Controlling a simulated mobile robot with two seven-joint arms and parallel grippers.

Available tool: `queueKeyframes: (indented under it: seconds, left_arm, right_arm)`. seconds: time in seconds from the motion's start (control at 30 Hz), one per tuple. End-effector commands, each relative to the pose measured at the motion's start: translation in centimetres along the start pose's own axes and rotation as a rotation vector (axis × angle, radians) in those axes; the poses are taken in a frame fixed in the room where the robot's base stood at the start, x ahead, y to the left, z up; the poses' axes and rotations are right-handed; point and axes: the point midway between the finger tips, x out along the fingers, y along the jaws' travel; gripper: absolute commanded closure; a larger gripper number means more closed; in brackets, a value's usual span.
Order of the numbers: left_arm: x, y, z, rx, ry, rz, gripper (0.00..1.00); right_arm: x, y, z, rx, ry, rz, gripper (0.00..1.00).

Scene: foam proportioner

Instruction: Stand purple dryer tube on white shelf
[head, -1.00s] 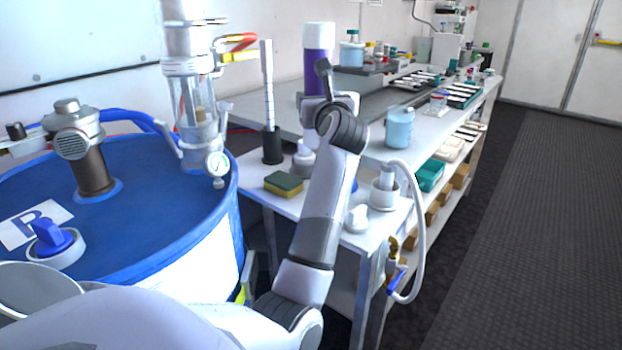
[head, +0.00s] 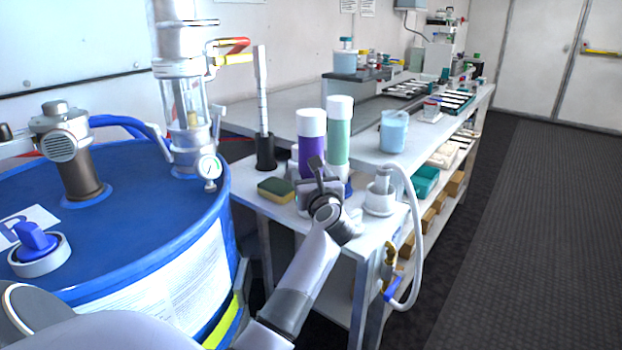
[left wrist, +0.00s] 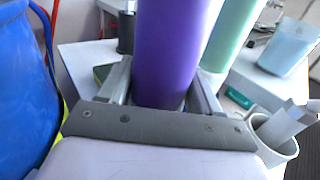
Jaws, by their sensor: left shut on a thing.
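The purple dryer tube (head: 312,138) has a white cap and stands upright over the small white shelf (head: 376,237) at the end of the bench. It also fills the middle of the left wrist view (left wrist: 167,50). My left gripper (head: 318,182) is shut on its lower part, with one finger on each side. The tube's foot is hidden behind the gripper, so I cannot tell whether it touches the shelf. A green tube (head: 338,130) with a white cap stands upright just to its right. My right gripper is not in view.
A black holder (head: 265,153) with a white rod and a yellow-green sponge (head: 276,190) sit to the left. A white cup (head: 380,198) and hose are to the right. A blue drum (head: 120,220) stands at left. A blue beaker (head: 393,132) is on the bench.

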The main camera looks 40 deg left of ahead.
Motion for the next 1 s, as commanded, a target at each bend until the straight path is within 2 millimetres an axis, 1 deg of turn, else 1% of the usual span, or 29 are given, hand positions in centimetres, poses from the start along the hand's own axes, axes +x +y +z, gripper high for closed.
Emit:
queueKeyframes:
  seconds: [0.2,0.37,0.4,0.43,0.47,0.7,0.83,1.0]
  left_arm:
    - [0.01,-0.02,0.22,-0.001,-0.005,-0.001,0.83]
    - [0.00,-0.03,-0.30,-0.001,-0.004,-0.001,0.83]
    - [0.00,-0.02,-0.30,0.000,-0.001,-0.001,0.24]
    - [0.00,-0.02,-0.29,0.000,-0.001,-0.001,0.14]
    - [0.00,-0.02,-0.29,0.000,-0.001,-0.001,0.11]
    - [0.00,-0.01,-0.28,0.001,-0.001,0.000,0.11]
    - [0.01,0.00,0.23,0.001,-0.001,0.000,0.11]
    - [-0.35,-0.45,0.00,0.000,0.000,0.000,0.11]
  right_arm:
    - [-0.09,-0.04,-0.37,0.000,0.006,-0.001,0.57]
    - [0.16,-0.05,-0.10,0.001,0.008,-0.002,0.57]
    - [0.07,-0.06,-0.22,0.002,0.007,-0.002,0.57]
    - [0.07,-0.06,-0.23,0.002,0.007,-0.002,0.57]
    - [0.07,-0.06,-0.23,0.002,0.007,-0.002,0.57]
    - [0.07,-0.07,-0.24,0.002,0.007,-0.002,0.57]
    - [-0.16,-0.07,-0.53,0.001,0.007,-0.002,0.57]
    - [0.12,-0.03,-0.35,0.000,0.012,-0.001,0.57]
